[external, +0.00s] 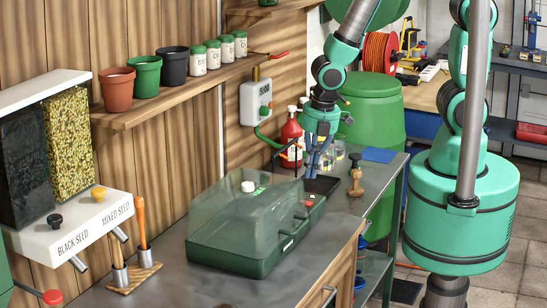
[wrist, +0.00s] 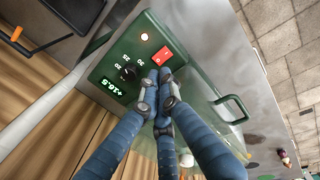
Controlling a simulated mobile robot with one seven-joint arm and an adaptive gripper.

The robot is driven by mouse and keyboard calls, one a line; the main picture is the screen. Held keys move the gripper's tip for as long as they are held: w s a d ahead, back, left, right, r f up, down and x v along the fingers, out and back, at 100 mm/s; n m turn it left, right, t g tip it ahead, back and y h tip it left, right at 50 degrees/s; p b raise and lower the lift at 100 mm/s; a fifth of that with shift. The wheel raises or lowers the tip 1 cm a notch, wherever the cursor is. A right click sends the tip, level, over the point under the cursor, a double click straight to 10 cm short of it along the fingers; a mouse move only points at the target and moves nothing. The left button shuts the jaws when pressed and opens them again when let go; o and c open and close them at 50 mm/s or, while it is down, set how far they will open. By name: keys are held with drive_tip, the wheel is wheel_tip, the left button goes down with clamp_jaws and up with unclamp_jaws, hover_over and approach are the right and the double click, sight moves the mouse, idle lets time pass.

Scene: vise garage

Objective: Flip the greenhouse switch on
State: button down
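The greenhouse (external: 235,232) is a green base with a clear cover on the metal bench. In the wrist view its end panel (wrist: 113,62) carries a red rocker switch (wrist: 163,55), a small glowing lamp (wrist: 144,37), a dial (wrist: 128,73) and a lit display (wrist: 114,88) reading +16.5. The red switch also shows in the external view (external: 309,203). My gripper (external: 316,172) is over the greenhouse's panel end, pointing down. In the wrist view its blue fingers (wrist: 160,88) are drawn together, empty, with tips just beside the switch. I cannot tell whether they touch it.
A handle (wrist: 232,109) sticks out from the greenhouse. The bench front is mostly clear.

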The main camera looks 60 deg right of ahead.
wheel_tip(320, 180, up, 6)
drive_tip(key=p, duration=0.1)
drive_tip(key=shift+s, duration=0.4)
drive_tip(key=d+r+m+t+b, duration=0.1)
drive_tip(key=d+r+m+b, duration=0.1)
drive_tip(key=d+r+m, duration=0.4)
drive_tip(key=d+r+m+t+b, duration=0.1)
drive_tip(key=d+r+m+b, duration=0.2)
drive_tip(key=r, duration=0.5)
drive_tip(key=s+d+r+m+t+b, duration=0.1)
drive_tip(key=s+d+r+m, duration=0.5)
drive_tip(key=s+r+m, duration=0.2)
drive_tip(key=shift+r+m+t, duration=0.4)
drive_tip(key=shift+m, duration=0.1)
